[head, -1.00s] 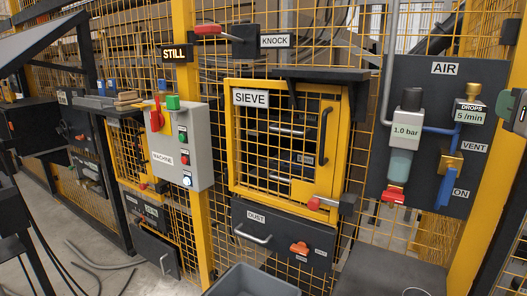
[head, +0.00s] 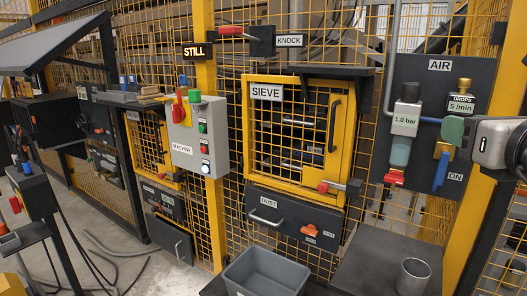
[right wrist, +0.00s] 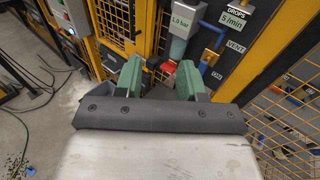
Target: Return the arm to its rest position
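My right gripper (head: 455,131) shows at the right edge of the head view, in front of the AIR panel (head: 415,72). Its green fingers cover part of that panel. In the right wrist view, the two green fingers of the right gripper (right wrist: 160,78) stand apart with nothing between them, so it is open and empty. Behind them are the AIR panel's red part and blue lever. My left gripper is in neither view.
The yellow mesh SIEVE door (head: 256,135) is closed at the centre. A grey MACHINE box (head: 185,150) hangs left of it. A grey tub (head: 267,273) and a metal cup (head: 413,277) stand low in front. Hoses lie on the floor at left.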

